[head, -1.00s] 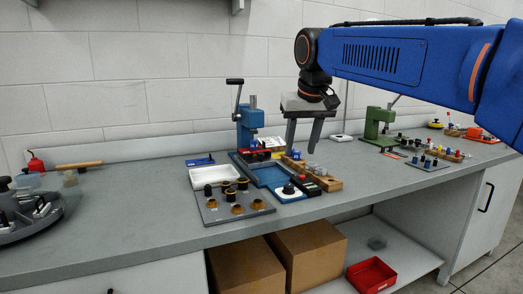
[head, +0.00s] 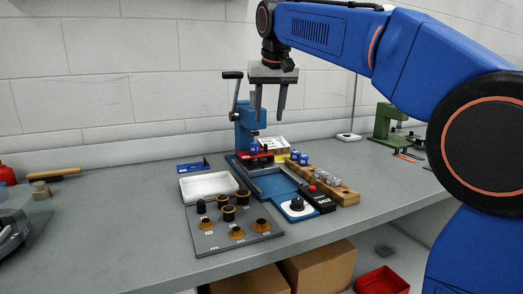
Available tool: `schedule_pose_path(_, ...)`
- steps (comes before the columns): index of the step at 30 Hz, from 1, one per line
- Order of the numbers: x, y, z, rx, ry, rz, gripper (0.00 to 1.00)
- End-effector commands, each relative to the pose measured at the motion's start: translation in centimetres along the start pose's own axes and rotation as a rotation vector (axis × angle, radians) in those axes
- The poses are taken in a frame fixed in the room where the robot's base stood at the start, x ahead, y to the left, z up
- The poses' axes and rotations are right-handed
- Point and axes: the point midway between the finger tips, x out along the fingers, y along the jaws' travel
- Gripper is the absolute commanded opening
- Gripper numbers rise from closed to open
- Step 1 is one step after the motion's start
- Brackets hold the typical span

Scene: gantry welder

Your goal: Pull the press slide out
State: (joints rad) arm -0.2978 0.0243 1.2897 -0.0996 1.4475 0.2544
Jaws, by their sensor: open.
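A blue press (head: 246,128) stands at the back of the bench, with a black-handled lever on its left. A blue rectangular bed (head: 275,184) extends from its foot toward the front edge of the bench. A red and dark part (head: 256,156) sits under the press head; I cannot tell whether it is the slide. At the near end of the bed is a white-topped blue plate with a black knob (head: 297,204). My gripper (head: 270,108) is open and empty, fingers pointing down. In the picture it overlaps the press's right side, well above the bed.
A white tray (head: 208,187) and a grey plate with black and brass knobs (head: 234,232) lie left of the bed. A wooden block with several small parts (head: 338,190) and a black labelled box (head: 320,203) lie right. A green press (head: 388,122) stands farther right.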

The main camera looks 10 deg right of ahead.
Motion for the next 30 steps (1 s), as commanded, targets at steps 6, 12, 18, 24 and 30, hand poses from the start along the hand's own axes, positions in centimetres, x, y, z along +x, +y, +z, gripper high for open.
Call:
schedule_pose_path(6, 0.6, -0.1, -0.2, 0.0, 0.0, 0.0, 0.42)
schedule_pose_path(12, 3.5, -0.1, -0.1, 0.0, -0.004, 0.001, 0.42)
schedule_pose_path(18, 7.0, -0.1, -0.1, 0.0, -0.003, 0.001, 0.42)
schedule_pose_path(24, 10.5, -0.1, -0.1, 0.0, -0.002, 0.0, 0.42)
schedule_pose_path(30, 13.9, -0.1, -0.1, 0.0, -0.002, 0.0, 0.42)
